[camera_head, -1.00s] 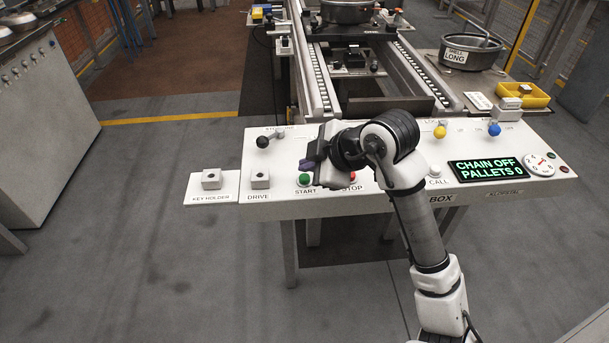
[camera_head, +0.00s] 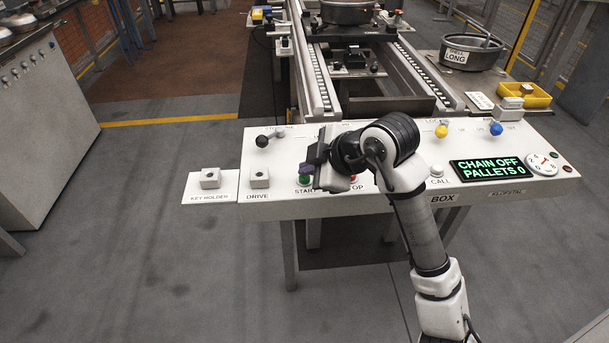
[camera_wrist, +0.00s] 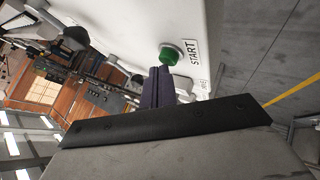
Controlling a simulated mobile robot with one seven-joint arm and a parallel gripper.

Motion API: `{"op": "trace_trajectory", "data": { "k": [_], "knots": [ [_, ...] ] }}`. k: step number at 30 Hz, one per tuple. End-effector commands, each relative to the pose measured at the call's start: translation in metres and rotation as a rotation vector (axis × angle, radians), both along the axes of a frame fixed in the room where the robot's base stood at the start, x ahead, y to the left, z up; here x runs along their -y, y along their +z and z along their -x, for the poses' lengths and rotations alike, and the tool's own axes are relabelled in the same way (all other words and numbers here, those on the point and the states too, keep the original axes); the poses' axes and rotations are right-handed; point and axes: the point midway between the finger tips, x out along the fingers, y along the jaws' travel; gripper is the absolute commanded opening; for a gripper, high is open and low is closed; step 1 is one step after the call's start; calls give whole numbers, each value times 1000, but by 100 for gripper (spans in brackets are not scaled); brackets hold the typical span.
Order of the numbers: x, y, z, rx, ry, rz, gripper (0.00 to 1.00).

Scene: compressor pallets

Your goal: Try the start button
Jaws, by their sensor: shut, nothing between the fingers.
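The green start button (camera_head: 305,180) sits on the white control panel (camera_head: 275,207), above the label START. My gripper (camera_head: 306,168) is shut and empty, with its purple fingers just above and behind the button. In the wrist view the green button (camera_wrist: 170,54) shows right at the tips of my fingers (camera_wrist: 158,82); I cannot tell whether they touch it. The red stop button (camera_head: 352,177) is partly hidden behind my wrist. The display (camera_head: 488,169) reads CHAIN OFF, PALLETS 0.
A key holder block (camera_head: 210,178) and a drive block (camera_head: 260,177) stand left of the button. A black-knobbed lever (camera_head: 262,141) is behind them. Yellow (camera_head: 441,131) and blue (camera_head: 496,129) knobs stand at the right. The conveyor (camera_head: 325,95) runs behind the panel.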

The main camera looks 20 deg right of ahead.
Motion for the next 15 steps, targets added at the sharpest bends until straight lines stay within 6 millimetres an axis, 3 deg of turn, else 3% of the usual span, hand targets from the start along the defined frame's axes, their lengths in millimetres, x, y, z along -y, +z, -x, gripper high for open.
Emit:
{"op": "trace_trajectory", "data": {
  "k": [15],
  "knots": [
    [0, -7, 0, -1, 1, 0, 0]
  ]
}}
